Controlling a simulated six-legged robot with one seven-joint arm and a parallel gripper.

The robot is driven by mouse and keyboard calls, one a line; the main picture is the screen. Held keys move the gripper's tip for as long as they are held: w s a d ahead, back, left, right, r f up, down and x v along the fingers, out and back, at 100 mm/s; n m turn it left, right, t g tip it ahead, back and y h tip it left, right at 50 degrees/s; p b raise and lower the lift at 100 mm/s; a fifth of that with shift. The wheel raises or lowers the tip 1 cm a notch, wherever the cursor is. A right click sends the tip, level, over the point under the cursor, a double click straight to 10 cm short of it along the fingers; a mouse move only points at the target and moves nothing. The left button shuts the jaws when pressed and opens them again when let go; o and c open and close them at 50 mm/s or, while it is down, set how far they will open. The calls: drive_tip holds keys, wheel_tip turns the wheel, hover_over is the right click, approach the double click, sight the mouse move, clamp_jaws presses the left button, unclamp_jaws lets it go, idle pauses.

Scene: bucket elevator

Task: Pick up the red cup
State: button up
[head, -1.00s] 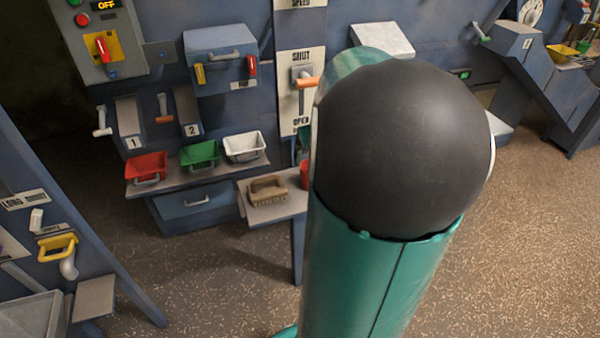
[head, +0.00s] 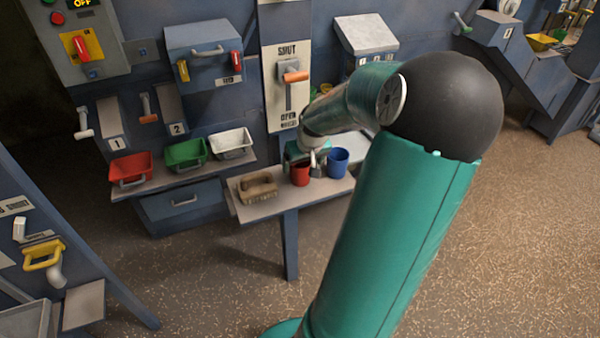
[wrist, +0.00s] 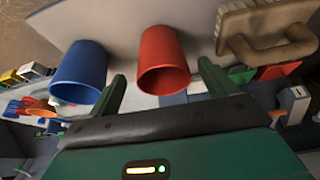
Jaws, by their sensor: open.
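The red cup (head: 300,175) stands on a small grey shelf table (head: 250,208), just in front of my gripper (head: 316,158). In the wrist view, upside down, the red cup (wrist: 163,60) shows between the two green fingers of my gripper (wrist: 162,76). The fingers are apart, one to each side of the cup, with nothing held. The cup's open rim faces the camera. I cannot tell whether either finger touches it.
A blue cup (head: 338,162) stands right of the red one and close to a finger in the wrist view. A brown brush (head: 257,186) lies to the left. Red (head: 130,168), green (head: 186,153) and white (head: 231,142) bins sit on the shelf beyond. A lever panel (head: 288,80) rises behind.

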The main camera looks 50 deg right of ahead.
drive_tip(key=x, duration=0.4)
drive_tip(key=shift+a+f, duration=0.15)
drive_tip(key=shift+f, duration=0.05)
drive_tip(key=shift+w, duration=0.1)
drive_tip(key=shift+c, duration=0.4)
drive_tip(key=c, duration=1)
drive_tip(key=shift+o, duration=0.2)
drive_tip(key=shift+r, duration=0.15)
